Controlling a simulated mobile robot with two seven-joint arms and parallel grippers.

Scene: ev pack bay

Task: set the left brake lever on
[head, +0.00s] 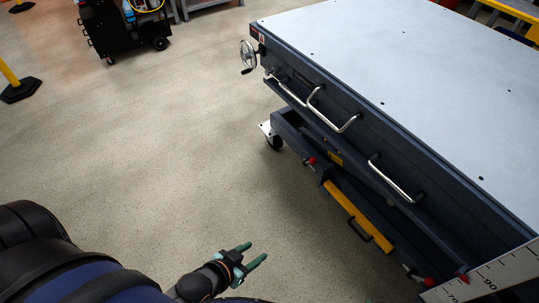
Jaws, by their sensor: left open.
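The lift table (410,65) has a pale top and a dark blue frame and stands at the right. Another red tip (429,282) shows low at the right end. My left gripper (257,251) is open and empty, with green fingers, over the bare floor at the bottom, apart from the table and well below and left of the first lever in the picture. My right gripper is not in view.
Metal handles (394,178) and a handwheel (248,56) stick out from the table's side. A yellow bar (357,216) runs low along it. A dark cart (125,25) and a yellow post (10,75) stand far left. The floor between is clear.

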